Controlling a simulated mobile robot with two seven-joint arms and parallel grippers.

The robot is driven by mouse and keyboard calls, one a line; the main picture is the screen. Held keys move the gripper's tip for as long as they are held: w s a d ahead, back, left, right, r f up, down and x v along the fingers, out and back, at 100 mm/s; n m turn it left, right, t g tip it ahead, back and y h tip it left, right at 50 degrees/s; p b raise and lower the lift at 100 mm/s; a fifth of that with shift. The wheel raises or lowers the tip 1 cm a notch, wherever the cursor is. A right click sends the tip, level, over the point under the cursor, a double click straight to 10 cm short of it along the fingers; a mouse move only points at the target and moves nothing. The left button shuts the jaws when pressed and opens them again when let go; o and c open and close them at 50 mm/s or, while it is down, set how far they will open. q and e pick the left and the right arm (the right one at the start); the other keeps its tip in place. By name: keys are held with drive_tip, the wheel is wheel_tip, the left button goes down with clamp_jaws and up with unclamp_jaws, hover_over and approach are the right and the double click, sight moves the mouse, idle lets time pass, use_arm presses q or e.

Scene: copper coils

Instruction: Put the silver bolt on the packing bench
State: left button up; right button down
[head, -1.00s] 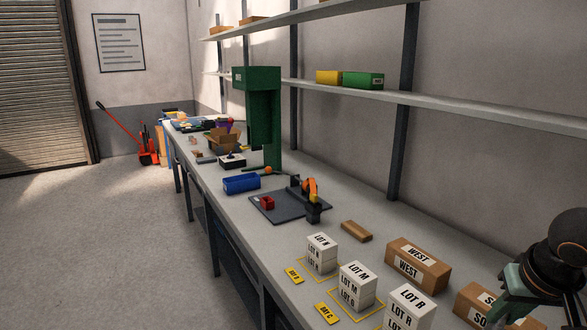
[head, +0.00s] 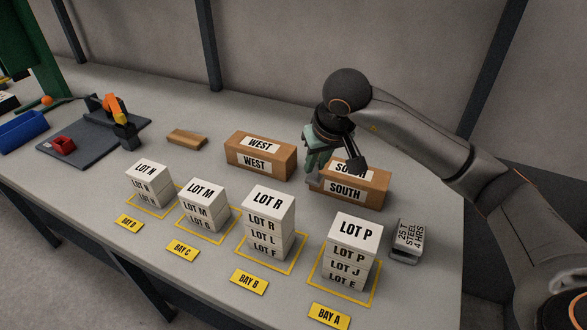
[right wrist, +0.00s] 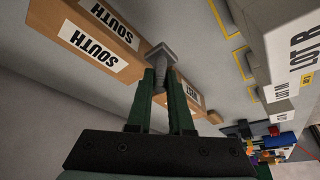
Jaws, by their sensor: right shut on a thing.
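My right gripper (head: 316,160) comes in from the right over the grey bench (head: 220,110). It is shut on the silver bolt (right wrist: 161,54), whose wide head sticks out past the green fingertips (right wrist: 163,98) in the right wrist view. In the head view the bolt (head: 313,181) is a small grey piece under the fingers, beside the left end of the SOUTH box (head: 365,200). Whether the bolt touches the box or the bench is hard to tell. No sign names this bench as the packing bench. My left gripper is not in view.
The WEST box (head: 260,160) stands left of the gripper. In front are stacked LOT blocks (head: 268,205) in yellow-outlined bays and a steel weight (head: 407,240). A wooden block (head: 187,138) and a dark mat (head: 75,150) lie left. Bare bench shows between boxes and stacks.

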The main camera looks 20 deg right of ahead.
sight(317, 185)
wheel_tip(317, 185, down, 8)
drive_tip(key=shift+f, duration=0.1)
idle(0.4)
drive_tip(key=c, duration=0.8)
unclamp_jaws()
drive_tip(key=v, duration=1.2)
drive_tip(key=shift+w, duration=0.1)
